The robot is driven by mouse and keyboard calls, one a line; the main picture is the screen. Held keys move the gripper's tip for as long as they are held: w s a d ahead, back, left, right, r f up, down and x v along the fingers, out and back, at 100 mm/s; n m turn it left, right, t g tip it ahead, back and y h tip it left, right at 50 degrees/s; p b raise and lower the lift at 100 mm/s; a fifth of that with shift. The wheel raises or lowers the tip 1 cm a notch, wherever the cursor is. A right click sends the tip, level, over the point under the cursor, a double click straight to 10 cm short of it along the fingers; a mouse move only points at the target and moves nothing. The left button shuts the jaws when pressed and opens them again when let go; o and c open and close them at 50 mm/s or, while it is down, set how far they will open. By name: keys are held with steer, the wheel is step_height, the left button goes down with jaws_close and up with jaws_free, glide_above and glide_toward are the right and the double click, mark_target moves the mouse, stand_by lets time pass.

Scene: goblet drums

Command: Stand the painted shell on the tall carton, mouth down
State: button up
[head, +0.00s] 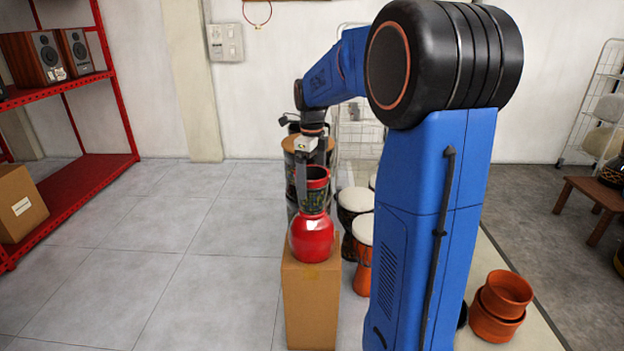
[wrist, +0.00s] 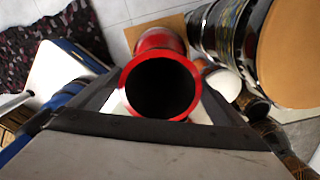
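The painted shell (head: 312,236) is upright, its round red bowl down and its narrower, dark-patterned neck up. Its bowl is at the top of the tall brown carton (head: 311,305); I cannot tell whether it rests there or is just above. My gripper (head: 316,188) points down from above, its fingers on both sides of the neck, and looks shut on it. In the wrist view the shell's open red-rimmed neck end (wrist: 161,62) faces the camera between the fingertips (wrist: 161,88). The bowl's underside is hidden.
Several goblet drums (head: 355,200) stand close behind and right of the carton. A large drum (wrist: 290,50) shows at right in the wrist view. Terracotta pots (head: 497,310) are at lower right. Open grey floor lies left, towards a red shelf (head: 80,185).

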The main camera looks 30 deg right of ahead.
steer(key=shift+r, duration=0.1)
step_height(320, 180, up, 12)
stand_by(0.5)
steer(key=s+a+f+n+t, duration=0.1)
steer(key=s+a+f+n, duration=0.1)
steer(key=s+a+n, duration=0.45)
steer(key=s+a+f+n+t, duration=0.1)
steer(key=s+a+n, duration=0.3)
steer(key=s+n, duration=0.45)
steer(key=s+a+f+n+t, duration=0.1)
steer(key=s+a+f+n, duration=0.1)
steer(key=s+f+n, duration=0.3)
steer(key=s+a+f+n+t, duration=0.1)
steer(key=s+a+f+n, duration=0.2)
steer(key=s+f+n, duration=0.3)
steer(key=s+n, duration=0.3)
steer(key=s, duration=0.1)
steer(key=shift+a+f+t, duration=0.15)
steer(key=shift+t, duration=0.25)
steer(key=shift+s, duration=0.1)
